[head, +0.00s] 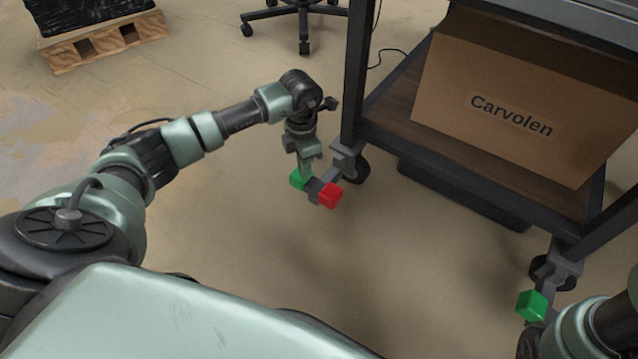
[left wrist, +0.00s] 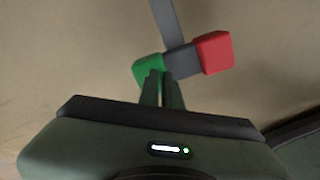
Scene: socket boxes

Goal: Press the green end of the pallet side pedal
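The pallet side pedal is on a caster at the left leg of the cart, with a green end (head: 297,180) on the left and a red end (head: 330,195) on the right. In the left wrist view its green end (left wrist: 146,68) is partly covered by my fingers, and its red end (left wrist: 214,53) is clear. My left gripper (head: 304,170) points down over the green end, with its fingers close together and nothing between them. It is at or just above the green end; I cannot tell whether it touches. My right gripper is not in view.
A cart frame (head: 352,75) holds a cardboard box (head: 450,90) labelled Carvolen. A second pedal with a green end (head: 532,305) is at the lower right, beside my right arm. A wooden pallet (head: 100,43) and a chair base (head: 303,20) stand farther back. The floor between is clear.

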